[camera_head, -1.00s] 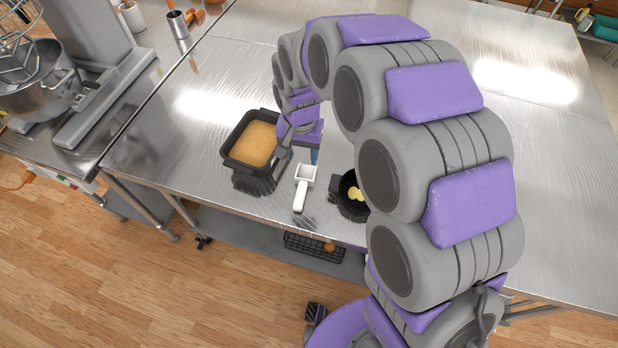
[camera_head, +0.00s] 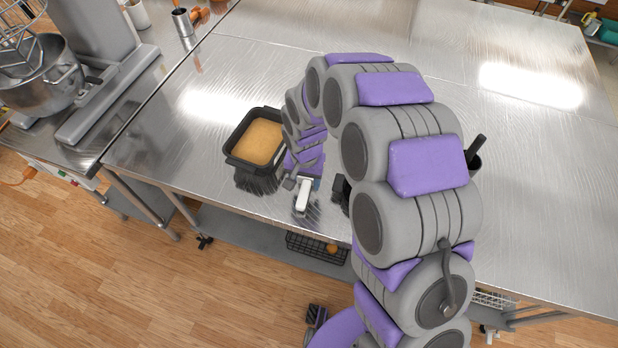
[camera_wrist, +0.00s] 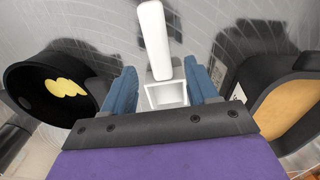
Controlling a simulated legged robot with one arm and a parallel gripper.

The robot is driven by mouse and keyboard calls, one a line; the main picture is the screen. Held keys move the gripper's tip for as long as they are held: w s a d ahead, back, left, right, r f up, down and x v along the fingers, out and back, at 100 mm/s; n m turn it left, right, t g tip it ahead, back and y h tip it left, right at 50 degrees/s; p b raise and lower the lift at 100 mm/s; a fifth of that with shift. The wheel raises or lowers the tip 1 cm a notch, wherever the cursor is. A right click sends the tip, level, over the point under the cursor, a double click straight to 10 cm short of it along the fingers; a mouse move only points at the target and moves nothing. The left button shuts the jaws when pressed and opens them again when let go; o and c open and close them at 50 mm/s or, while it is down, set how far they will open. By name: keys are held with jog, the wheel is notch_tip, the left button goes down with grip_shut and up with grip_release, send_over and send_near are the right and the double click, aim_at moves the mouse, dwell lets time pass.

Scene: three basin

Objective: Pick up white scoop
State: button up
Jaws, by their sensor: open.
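My gripper (camera_wrist: 163,88) is open, with one blue finger on each side of the scoop near where handle and cup meet. Small gaps seem to show beside the scoop. In the head view my gripper (camera_head: 304,184) is low over the table.
A black basin with tan contents (camera_head: 233,158) stands close on the left. A black round container (camera_wrist: 22,80) with yellow pieces is close on the other side, mostly hidden by my arm in the head view. The steel table (camera_head: 400,30) is clear toward the back.

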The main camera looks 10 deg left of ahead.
aim_at(305, 186)
jog(key=f, duration=0.3)
jog(key=shift+a+f, duration=0.2)
jog(key=shift+f, duration=0.2)
jog(key=shift+d, duration=0.1)
jog(key=shift+c, duration=0.2)
jog(key=shift+d+r, duration=0.1)
jog(key=c, duration=0.3)
grip_shut()
